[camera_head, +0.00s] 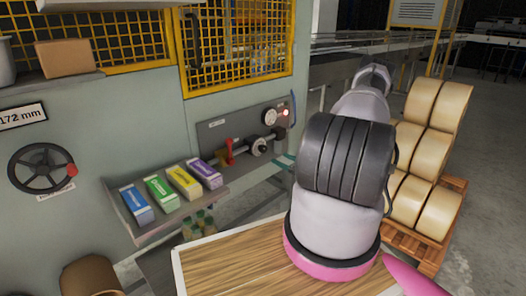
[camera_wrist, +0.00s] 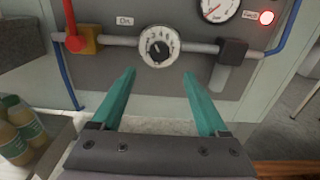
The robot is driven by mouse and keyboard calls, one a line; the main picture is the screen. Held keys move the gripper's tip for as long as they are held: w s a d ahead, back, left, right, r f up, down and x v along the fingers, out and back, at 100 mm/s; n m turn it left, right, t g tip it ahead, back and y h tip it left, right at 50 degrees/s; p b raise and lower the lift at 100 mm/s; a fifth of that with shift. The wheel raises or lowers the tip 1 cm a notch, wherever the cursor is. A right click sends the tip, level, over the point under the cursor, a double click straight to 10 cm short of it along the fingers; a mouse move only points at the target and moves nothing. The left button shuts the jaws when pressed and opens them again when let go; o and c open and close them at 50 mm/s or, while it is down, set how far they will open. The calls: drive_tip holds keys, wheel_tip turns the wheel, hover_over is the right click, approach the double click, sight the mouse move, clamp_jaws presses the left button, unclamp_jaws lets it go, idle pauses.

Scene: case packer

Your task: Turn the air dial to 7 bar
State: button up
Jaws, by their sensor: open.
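The air dial (camera_wrist: 159,47) is a round white scale with a black knob in its middle, set on a grey pipe in the wrist view. It also shows small on the grey panel in the head view (camera_head: 259,147). The numbers are too small to read surely. My gripper (camera_wrist: 159,72) is open and empty, its two teal fingers apart just below and in front of the dial, not touching it. A round pressure gauge (camera_wrist: 218,8) with a red needle sits above right of the dial. In the head view the gauge (camera_head: 270,117) is tiny.
A red valve handle (camera_wrist: 75,30) stands on the pipe at left, and a dark block (camera_wrist: 232,51) at right. A red lamp (camera_wrist: 267,17) glows beside the gauge. Bottles (camera_wrist: 22,130) stand at lower left. A shelf (camera_head: 165,221) of coloured boxes is left of the panel.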

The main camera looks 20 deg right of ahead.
sight(265, 150)
drive_tip(key=x, duration=1)
clamp_jaws()
